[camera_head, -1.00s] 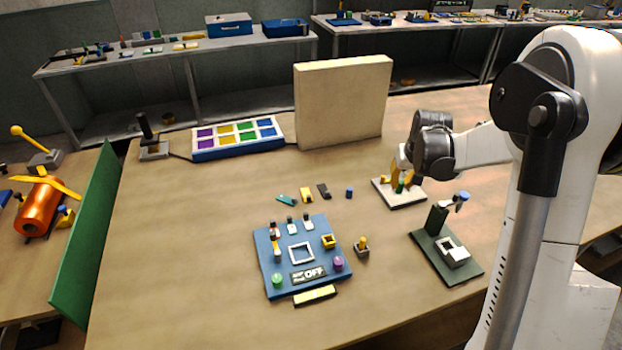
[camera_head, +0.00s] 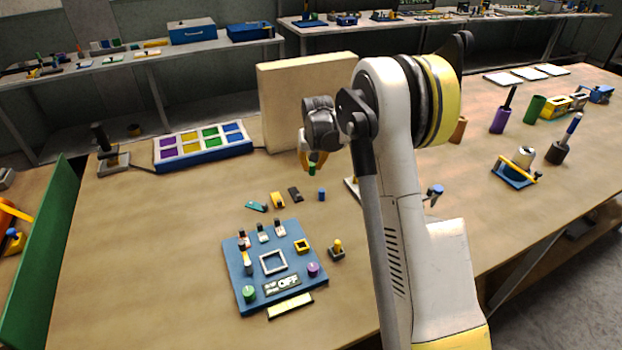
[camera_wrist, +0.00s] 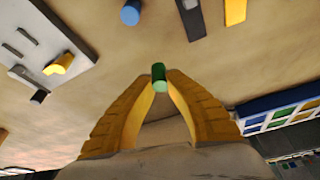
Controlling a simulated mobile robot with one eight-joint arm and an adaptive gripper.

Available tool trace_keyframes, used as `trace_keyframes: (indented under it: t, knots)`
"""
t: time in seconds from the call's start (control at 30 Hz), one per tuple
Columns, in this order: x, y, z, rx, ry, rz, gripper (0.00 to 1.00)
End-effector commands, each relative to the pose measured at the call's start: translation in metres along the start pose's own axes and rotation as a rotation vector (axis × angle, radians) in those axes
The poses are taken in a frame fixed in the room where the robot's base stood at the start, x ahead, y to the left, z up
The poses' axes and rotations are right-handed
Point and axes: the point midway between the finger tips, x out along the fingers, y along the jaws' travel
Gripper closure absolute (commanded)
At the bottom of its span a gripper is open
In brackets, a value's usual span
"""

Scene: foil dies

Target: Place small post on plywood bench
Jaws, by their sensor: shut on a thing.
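The small post is a short green cylinder (camera_head: 312,171), held upright or nearly so at my fingertips. It also shows in the wrist view (camera_wrist: 158,77). My gripper (camera_head: 313,161) has yellow fingers, shown close in the wrist view (camera_wrist: 159,84), shut on the post. The plywood bench (camera_head: 170,230) is the wide wooden top below. Post and gripper are over the bench, in front of the pale upright panel (camera_head: 290,105); the gap beneath the post is hard to judge.
A blue cylinder (camera_head: 322,194), dark block (camera_head: 295,194) and yellow block (camera_head: 278,200) lie near the gripper. A white board (camera_wrist: 60,45), mostly hidden by my arm in the head view, is beside it. A colored tray (camera_head: 203,145) stands left. Bare bench lies between.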

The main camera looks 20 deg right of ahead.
Motion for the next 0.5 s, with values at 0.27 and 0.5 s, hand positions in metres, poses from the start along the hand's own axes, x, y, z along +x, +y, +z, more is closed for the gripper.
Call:
trace_keyframes:
  t: [0.27, 0.5]
  knots:
    - [0.029, -0.002, 0.009, 0.001, 0.000, 0.000, 1.00]
    - [0.039, -0.002, 0.013, 0.000, 0.000, 0.000, 1.00]
